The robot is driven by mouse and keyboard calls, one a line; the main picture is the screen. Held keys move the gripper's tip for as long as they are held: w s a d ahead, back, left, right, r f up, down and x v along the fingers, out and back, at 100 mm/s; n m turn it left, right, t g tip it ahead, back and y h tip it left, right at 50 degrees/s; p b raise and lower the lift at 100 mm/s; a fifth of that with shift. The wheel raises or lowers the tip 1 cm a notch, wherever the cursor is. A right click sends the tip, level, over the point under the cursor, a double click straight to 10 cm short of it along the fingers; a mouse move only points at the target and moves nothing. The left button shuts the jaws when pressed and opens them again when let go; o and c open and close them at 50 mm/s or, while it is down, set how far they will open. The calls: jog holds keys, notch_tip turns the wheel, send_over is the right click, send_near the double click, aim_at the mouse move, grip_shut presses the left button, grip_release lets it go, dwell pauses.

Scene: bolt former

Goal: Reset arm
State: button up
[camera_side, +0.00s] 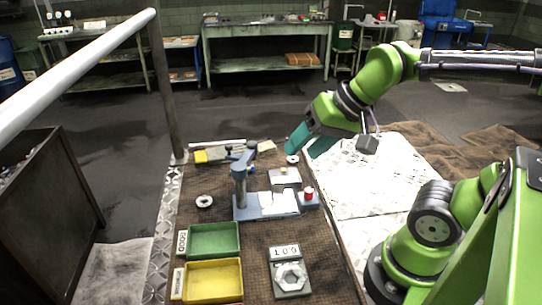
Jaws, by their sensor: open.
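My gripper (311,145) has teal fingers. It is open and appears empty, in the air above the right back part of the work mat, pointing down and to the left. My green arm reaches in from the right and bends over the white plate. Below and left of the gripper, a small blue-grey press (240,185) with a lever stands on the mat, clear of the fingers.
A green tray (213,254) and a yellow tray (212,297) lie at the front left of the brown mat (255,250). A counter block with a hex nut shape (290,277) is right of them. A red button (308,192) is beside the press. A white railing (80,72) crosses the upper left.

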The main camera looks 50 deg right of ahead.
jog(key=shift+s+a+n+t, duration=0.25)
jog(key=shift+s+n, duration=0.25)
jog(key=shift+n, duration=0.6)
jog(key=shift+r, duration=0.1)
